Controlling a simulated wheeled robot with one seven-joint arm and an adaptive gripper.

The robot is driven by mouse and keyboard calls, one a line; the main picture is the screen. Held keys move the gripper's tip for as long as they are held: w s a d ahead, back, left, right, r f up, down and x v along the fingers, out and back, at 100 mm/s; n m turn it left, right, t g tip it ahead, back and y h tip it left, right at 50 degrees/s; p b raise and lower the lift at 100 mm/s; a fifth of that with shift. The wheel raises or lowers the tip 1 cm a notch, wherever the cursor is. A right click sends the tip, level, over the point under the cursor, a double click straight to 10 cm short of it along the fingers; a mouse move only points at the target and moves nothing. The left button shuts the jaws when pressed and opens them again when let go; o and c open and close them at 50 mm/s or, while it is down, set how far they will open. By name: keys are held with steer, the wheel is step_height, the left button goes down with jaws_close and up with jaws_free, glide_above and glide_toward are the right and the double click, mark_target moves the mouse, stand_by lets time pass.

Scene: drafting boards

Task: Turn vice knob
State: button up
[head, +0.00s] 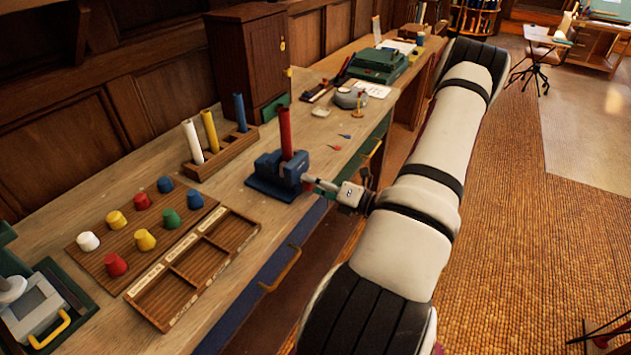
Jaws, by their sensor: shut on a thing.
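The blue vice (272,180) sits on the wooden bench near its front edge, with a red rod (285,132) standing upright in it. My gripper (309,181) reaches in from the right at the vice's right end. It is shut on the vice knob, which is mostly hidden by the fingers. The knob's turn angle cannot be made out. My white arm fills the right middle of the view.
A wooden rack (222,152) with white, yellow and blue rods stands behind and left of the vice. A peg board (133,221) with several coloured knobs and a compartment tray (192,268) lie in the left foreground. Small darts (336,147) lie to the right.

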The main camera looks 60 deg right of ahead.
steer(key=shift+f+m, duration=0.15)
steer(key=shift+m, duration=1.15)
steer(key=o, duration=1.2)
steer(key=shift+s+d, duration=0.2)
steer(key=shift+s, duration=1.8)
steer(key=shift+s+d, duration=0.15)
steer(key=shift+s, duration=1.85)
